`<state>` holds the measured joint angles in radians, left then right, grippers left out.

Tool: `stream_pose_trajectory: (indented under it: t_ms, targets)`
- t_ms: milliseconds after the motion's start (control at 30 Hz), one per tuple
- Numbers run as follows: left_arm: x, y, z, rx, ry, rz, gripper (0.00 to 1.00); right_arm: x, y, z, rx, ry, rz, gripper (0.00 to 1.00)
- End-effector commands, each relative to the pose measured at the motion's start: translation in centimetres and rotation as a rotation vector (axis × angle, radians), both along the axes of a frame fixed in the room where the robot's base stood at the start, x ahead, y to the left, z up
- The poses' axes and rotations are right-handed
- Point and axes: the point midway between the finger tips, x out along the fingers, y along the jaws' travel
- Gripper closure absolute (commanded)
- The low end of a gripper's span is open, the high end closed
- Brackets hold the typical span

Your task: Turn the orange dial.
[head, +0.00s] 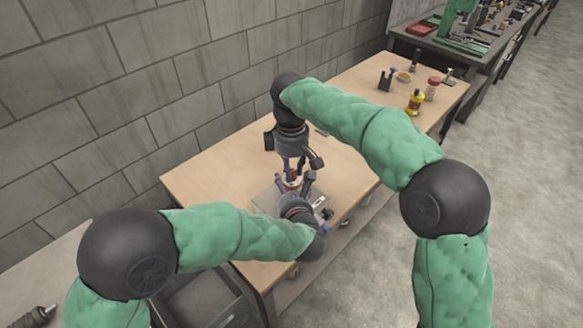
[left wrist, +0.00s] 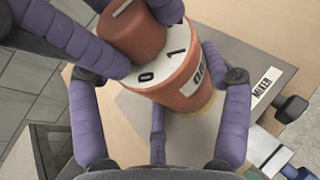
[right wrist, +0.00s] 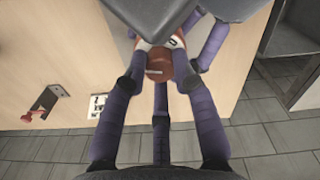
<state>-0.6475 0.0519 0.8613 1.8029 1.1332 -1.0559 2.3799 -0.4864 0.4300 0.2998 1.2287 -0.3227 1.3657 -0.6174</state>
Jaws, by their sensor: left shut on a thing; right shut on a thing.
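The orange dial (left wrist: 137,32) is a short knob with a white pointer mark. It sits on a wider orange body (left wrist: 190,88) whose white top ring reads 0 and 1. The body stands upright on a grey plate (left wrist: 235,100) labelled MIXER. My left gripper (left wrist: 163,78) is shut on the body, one purple finger on each side. My right gripper (right wrist: 160,76) is shut on the dial from above; its fingers also show at the upper left of the left wrist view. In the head view both grippers meet over the plate, and the wrists hide much of the dial.
The wooden bench (head: 235,165) stands along a block wall. A yellow bottle (head: 415,101), a red-lidded jar (head: 432,88), a small bowl (head: 404,77) and a black holder (head: 386,80) stand at its far end. The bench between them and the grippers is mostly clear.

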Motion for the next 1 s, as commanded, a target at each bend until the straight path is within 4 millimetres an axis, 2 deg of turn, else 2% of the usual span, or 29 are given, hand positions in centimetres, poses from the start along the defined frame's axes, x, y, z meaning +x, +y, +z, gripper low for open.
stream_pose_trajectory:
  t_ms: [200, 233, 300, 733, 867, 1000]
  targets:
    - [-0.1, 0.0, -0.1, 0.001, 0.003, -0.001, 0.6, 0.0, 0.0, 0.0, 0.001, -0.001, -0.001, 1.0]
    - [-0.1, 0.0, -0.1, 0.001, 0.003, -0.001, 0.6, 0.0, 0.0, 0.0, 0.001, -0.001, -0.001, 0.67]
    - [-0.1, 0.0, -0.1, 0.001, 0.003, -0.001, 0.6, 0.0, 0.0, 0.0, 0.0, 0.0, -0.001, 0.48]
    - [-0.1, 0.0, -0.2, 0.0, 0.003, 0.0, 0.6, 0.1, 0.0, 0.6, 0.002, -0.002, -0.001, 0.48]
    - [-0.1, 0.0, -0.2, 0.0, 0.003, 0.0, 0.6, 0.1, 0.1, 2.2, 0.002, -0.004, -0.002, 0.48]
    - [-0.1, 0.0, -0.2, 0.0, 0.003, 0.0, 0.6, 0.1, 0.1, 5.0, 0.002, -0.004, -0.001, 0.48]
